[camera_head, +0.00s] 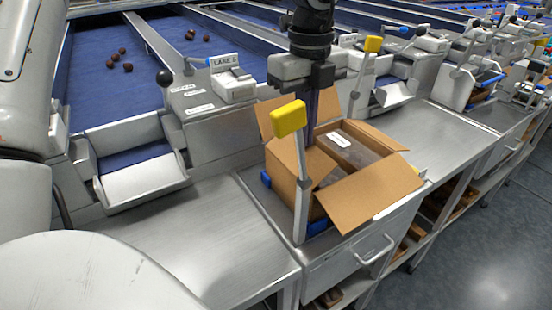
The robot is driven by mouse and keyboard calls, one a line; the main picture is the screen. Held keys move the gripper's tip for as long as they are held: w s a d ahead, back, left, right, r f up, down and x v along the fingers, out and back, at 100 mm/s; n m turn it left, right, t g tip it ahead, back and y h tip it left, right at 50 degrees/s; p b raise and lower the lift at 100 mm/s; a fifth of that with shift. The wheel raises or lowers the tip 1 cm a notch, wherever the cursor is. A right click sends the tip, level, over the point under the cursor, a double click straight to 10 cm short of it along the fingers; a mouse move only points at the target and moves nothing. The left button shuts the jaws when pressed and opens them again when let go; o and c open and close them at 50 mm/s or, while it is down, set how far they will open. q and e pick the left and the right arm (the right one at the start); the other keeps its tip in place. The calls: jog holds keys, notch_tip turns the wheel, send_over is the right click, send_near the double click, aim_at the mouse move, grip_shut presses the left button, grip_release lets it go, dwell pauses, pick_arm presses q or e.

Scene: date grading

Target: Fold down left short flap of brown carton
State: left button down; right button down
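The brown carton (283,160) stands open in a metal bay at the bench edge. A long flap (375,190) slopes outward at its front right, and another flap (277,113) stands up at the back left. Inside are dark contents and a white label (340,139). My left gripper (317,125) comes down from the top edge, its dark fingers at the carton's left part. Their spacing and any contact are unclear. My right gripper is not in view.
A yellow-topped post (289,118) stands directly in front of the carton. A lane machine (215,95) and a metal chute (140,165) stand to the left. Bare metal bench (200,240) lies left of the carton. Blue belts with a few dates run behind.

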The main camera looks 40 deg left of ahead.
pick_arm(q)
jog(key=shift+f+b, duration=0.8)
jog(key=shift+f, duration=0.3)
jog(key=shift+f+b, duration=0.6)
jog(key=shift+r+p, duration=0.3)
jog(key=shift+r, duration=0.05)
notch_tip(320, 180, up, 11)
jog(key=p, duration=0.7)
jog(key=shift+f, duration=0.2)
